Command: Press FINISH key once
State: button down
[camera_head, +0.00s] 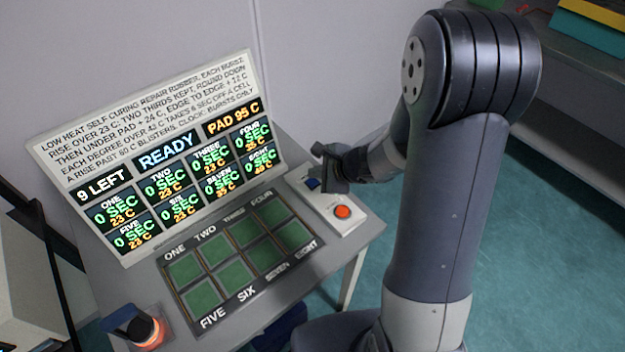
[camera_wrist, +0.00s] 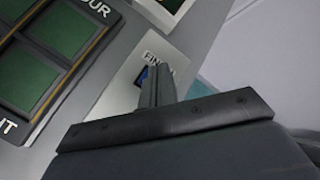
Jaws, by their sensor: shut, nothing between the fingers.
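The FINISH key is a blue key (camera_head: 312,184) on a pale panel at the right side of the table. In the wrist view its blue edge (camera_wrist: 143,76) shows beside my fingers, under a label whose visible letters begin "FIN". My gripper (camera_head: 320,176) is shut and empty, with its fingertips right at the key. In the wrist view my gripper (camera_wrist: 158,70) covers most of the key and part of the label. I cannot tell whether the fingertips touch the key or sit just above it.
An orange-red button (camera_head: 342,212) sits on the same panel, nearer the front. A pad of green cells (camera_head: 240,250) lies to the left. A display (camera_head: 160,150) behind it reads "READY" and "9 LEFT". An orange-lit object (camera_head: 146,331) stands at the front left.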

aim_at(316, 183)
jog(key=shift+f, duration=0.15)
dwell(0.5)
jog(key=shift+f+b, duration=0.3)
jog(key=shift+b, duration=0.4)
jog(key=shift+s+f+b, duration=0.1)
jog(key=shift+f+b, duration=0.6)
jog(key=shift+b, duration=0.1)
dwell(1.0)
jog(key=shift+r, duration=0.1)
jog(key=shift+r+p, duration=0.75)
jog(key=shift+r, duration=0.15)
jog(key=shift+r+p, duration=2)
jog(key=shift+r, duration=0.6)
jog(key=shift+f, duration=0.1)
